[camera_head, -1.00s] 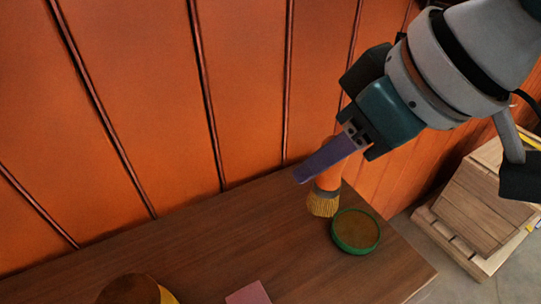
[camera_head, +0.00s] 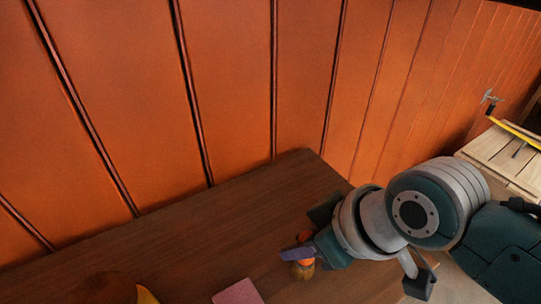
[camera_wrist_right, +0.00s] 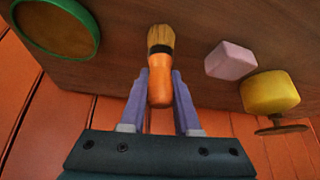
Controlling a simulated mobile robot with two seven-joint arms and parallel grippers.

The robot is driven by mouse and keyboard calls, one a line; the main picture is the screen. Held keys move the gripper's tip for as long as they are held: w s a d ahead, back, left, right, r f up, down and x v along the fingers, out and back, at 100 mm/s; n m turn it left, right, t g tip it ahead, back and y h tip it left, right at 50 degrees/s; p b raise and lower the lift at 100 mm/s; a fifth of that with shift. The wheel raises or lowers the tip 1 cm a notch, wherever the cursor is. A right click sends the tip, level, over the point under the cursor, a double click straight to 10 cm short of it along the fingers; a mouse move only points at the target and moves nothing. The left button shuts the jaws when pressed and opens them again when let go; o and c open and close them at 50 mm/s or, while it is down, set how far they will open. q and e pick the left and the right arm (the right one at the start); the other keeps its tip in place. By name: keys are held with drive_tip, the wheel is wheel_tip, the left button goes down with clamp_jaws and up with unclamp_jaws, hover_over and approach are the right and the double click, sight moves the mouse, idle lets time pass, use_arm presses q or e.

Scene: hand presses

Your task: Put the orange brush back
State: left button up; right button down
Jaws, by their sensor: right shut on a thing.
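My right gripper (camera_head: 297,254) is low over the dark wooden table and shut on the orange brush. The brush (camera_head: 303,271) points bristles down below the purple fingers. In the right wrist view, its orange handle (camera_wrist_right: 160,82) is between the two fingers, with tan bristles and a dark band beyond them. I cannot tell whether the bristles touch the table. A round green-rimmed dish with a brown inside (camera_wrist_right: 57,28) lies at the upper left of the right wrist view. It is hidden in the head view. My left gripper is not in view.
A pink block (camera_head: 238,292) and a yellow rounded object with a dark top (camera_head: 108,289) are on the table (camera_head: 215,225), left of the brush. An orange panelled wall (camera_head: 230,90) runs along the table's back. Wooden boards (camera_head: 505,155) stand at the right.

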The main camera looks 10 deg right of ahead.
drive_tip(key=c, duration=0.6)
unclamp_jaws()
drive_tip(key=shift+d+r, duration=0.1)
drive_tip(key=shift+r, duration=0.3)
drive_tip(key=p+v, duration=0.4)
drive_tip(key=v, duration=0.7)
drive_tip(key=s+d+m+h, duration=0.1)
drive_tip(key=s, duration=0.3)
drive_tip(key=s+d+r+m+g+h, duration=0.1)
drive_tip(key=s+d+m, duration=0.1)
drive_tip(key=s, duration=0.2)
drive_tip(key=s+d+m+h, duration=0.1)
drive_tip(key=s+d, duration=0.1)
drive_tip(key=s, duration=0.2)
drive_tip(key=shift+r+m+h, duration=0.3)
